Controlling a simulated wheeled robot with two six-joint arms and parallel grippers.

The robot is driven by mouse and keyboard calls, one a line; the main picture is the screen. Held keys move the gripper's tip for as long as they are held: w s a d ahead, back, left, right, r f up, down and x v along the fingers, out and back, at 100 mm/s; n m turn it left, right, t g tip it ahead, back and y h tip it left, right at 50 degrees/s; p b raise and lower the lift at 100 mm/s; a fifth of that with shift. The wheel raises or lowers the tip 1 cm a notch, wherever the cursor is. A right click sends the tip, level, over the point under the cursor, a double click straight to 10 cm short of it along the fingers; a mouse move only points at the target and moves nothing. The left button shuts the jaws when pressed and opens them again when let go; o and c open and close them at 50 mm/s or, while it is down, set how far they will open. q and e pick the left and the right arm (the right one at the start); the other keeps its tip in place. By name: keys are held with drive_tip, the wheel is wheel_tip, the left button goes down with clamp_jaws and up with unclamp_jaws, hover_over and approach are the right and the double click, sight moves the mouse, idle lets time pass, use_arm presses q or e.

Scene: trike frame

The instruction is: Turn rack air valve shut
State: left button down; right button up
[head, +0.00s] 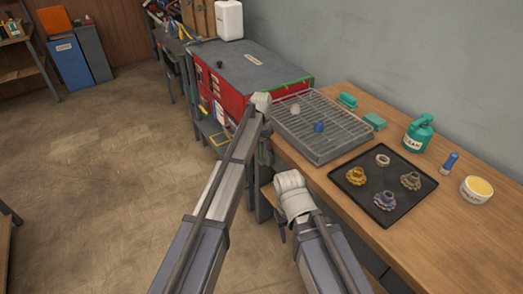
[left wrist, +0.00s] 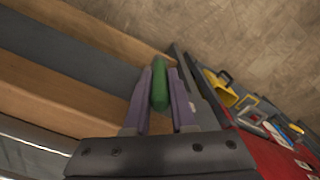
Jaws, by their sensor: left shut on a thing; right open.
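A green handle (left wrist: 160,88), which looks like the rack air valve's lever, stands between the fingers of my left gripper (left wrist: 161,98) in the left wrist view. The gripper is shut on it. The valve body is hidden. The wire rack (head: 345,143) lies on the bench just right of there. My right gripper (head: 282,232) is open, low by the bench front and mostly hidden by its wrist, away from the valve.
A black tray (head: 350,199) with several gear-like parts lies on the wooden bench (head: 347,232). A green spray bottle (head: 418,134) and a white bowl (head: 476,189) stand to its right. A red tool cabinet (head: 245,80) is behind the left arm.

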sight(263, 161)
idle(0.7)
use_arm(q)
drive_tip(key=shift+s+d, duration=0.15)
drive_tip(key=shift+s, duration=0.15)
drive_tip(key=s+t+y+b, duration=0.1)
drive_tip(key=s+d+f+t+y+b, duration=0.1)
drive_tip(key=t, duration=0.1)
drive_tip(key=shift+d, duration=0.1)
drive_tip(key=shift+s+d+t+y+b, duration=0.15)
drive_tip(key=shift+d+t+y+b, duration=0.1)
drive_tip(key=shift+t+y+b, duration=0.5)
drive_tip(key=shift+r, duration=0.1)
drive_tip(key=c, duration=0.8)
unclamp_jaws()
drive_tip(key=shift+o, duration=0.2)
